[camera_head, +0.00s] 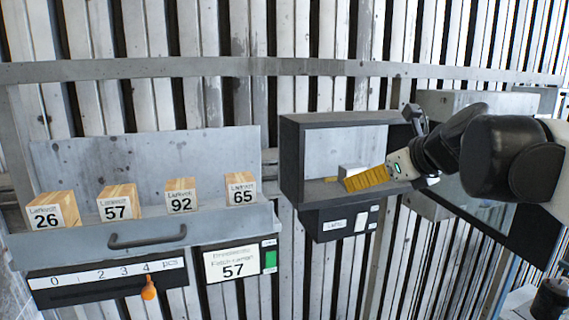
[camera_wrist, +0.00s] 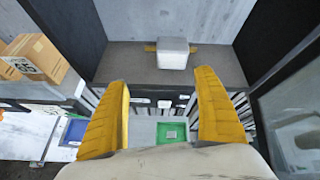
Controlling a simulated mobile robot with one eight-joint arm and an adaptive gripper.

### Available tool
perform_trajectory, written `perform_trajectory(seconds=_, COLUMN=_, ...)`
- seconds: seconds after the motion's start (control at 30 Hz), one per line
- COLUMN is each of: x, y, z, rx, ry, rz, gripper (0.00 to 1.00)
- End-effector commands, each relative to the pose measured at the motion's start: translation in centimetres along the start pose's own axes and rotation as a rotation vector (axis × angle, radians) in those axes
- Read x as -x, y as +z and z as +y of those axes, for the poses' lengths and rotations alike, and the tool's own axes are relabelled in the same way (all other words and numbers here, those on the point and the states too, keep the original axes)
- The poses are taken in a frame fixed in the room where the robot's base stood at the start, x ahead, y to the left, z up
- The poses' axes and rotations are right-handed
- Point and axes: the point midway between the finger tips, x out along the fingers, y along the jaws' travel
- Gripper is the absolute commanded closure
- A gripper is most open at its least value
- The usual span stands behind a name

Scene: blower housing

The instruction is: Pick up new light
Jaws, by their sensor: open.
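A small white block (camera_wrist: 172,53) with yellow tabs at its sides sits on the floor of an open dark-framed box. It looks like the light, but no label on it is readable. In the head view the white block (camera_head: 351,169) shows partly behind my fingers. My gripper (camera_head: 366,179) reaches in from the right at the box's front. In the wrist view my gripper (camera_wrist: 163,85) has its two yellow fingers spread wide with nothing between them. The block is ahead of the fingertips, between their lines, and apart from them.
The box (camera_head: 291,165) has side walls and a top edge close around my gripper. Its open door stands at the right. To the left, a grey tray (camera_head: 200,225) holds several wooden blocks marked 26, 57, 92 and 65. A sign (camera_head: 232,265) below reads 57.

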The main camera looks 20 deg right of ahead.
Motion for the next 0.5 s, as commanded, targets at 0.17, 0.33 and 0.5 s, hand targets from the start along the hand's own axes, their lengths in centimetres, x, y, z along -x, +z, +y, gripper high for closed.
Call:
perform_trajectory(seconds=0.17, x=0.1, y=1.6, z=-2.6, rx=-0.208, ry=-0.025, rz=-0.037, gripper=0.21)
perform_trajectory(seconds=0.33, x=-2.6, y=1.9, z=-2.7, rx=-0.219, ry=-0.023, rz=-0.039, gripper=0.21)
perform_trajectory(seconds=0.5, x=-4.7, y=1.9, z=-2.8, rx=-0.218, ry=-0.024, rz=-0.038, gripper=0.21)
